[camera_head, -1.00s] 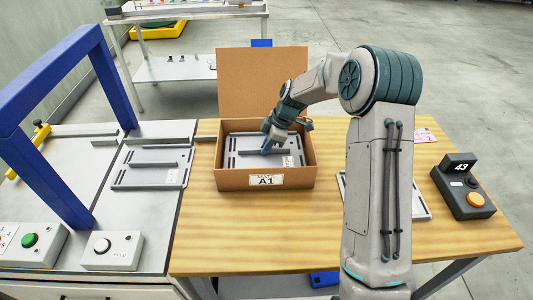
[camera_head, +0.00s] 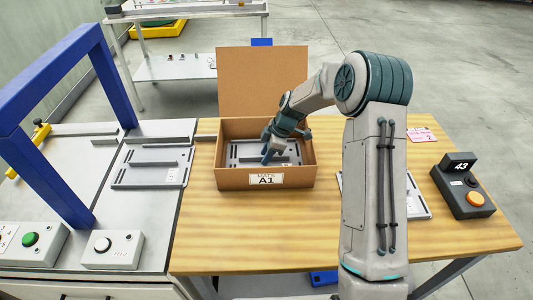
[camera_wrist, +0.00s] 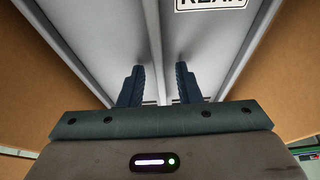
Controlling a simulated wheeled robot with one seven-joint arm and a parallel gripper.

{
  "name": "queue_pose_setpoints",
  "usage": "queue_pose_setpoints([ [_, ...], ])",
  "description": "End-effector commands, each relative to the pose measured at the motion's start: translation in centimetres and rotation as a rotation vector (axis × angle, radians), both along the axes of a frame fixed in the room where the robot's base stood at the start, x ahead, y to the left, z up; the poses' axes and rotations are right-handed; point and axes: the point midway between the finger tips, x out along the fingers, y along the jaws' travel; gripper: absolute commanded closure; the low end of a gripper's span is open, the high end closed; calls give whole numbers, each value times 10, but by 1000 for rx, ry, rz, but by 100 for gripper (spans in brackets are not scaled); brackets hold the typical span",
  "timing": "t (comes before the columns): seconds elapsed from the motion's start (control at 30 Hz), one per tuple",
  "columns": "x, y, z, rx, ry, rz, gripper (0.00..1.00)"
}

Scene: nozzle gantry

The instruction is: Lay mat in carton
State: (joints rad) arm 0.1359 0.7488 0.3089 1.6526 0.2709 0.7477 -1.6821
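The carton (camera_head: 232,180) is an open brown box labelled A1, with its lid flap standing up behind it. A grey slotted mat (camera_head: 240,151) is inside the carton and looks flat, low between the walls. My gripper (camera_head: 268,158) reaches down into the carton over the mat, hiding part of it. In the wrist view, my gripper's two dark fingers (camera_wrist: 161,84) are apart, over the mat's grey surface (camera_wrist: 100,40). A narrow ridge runs between them, with no clear contact. Part of a label reading REAR shows there.
A similar grey panel (camera_head: 155,165) lies on the left bench, near a blue gantry frame (camera_head: 65,135). Another panel (camera_head: 417,205) lies partly behind my arm. A button box (camera_head: 463,186) showing 43 and a pink card (camera_head: 421,135) are on the right. Wood around the carton's front is clear.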

Motion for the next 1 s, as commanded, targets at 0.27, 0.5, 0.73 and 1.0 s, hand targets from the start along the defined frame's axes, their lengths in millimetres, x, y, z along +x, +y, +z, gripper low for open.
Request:
queue_pose_setpoints([
  [0.27,1,-15,36,-1,-6,-3,69],
  [0.5,1,-35,84,-1,-5,-2,69],
  [0.73,1,-45,109,0,-1,-2,69],
  [1.0,-36,-52,140,-86,34,-167,69],
])
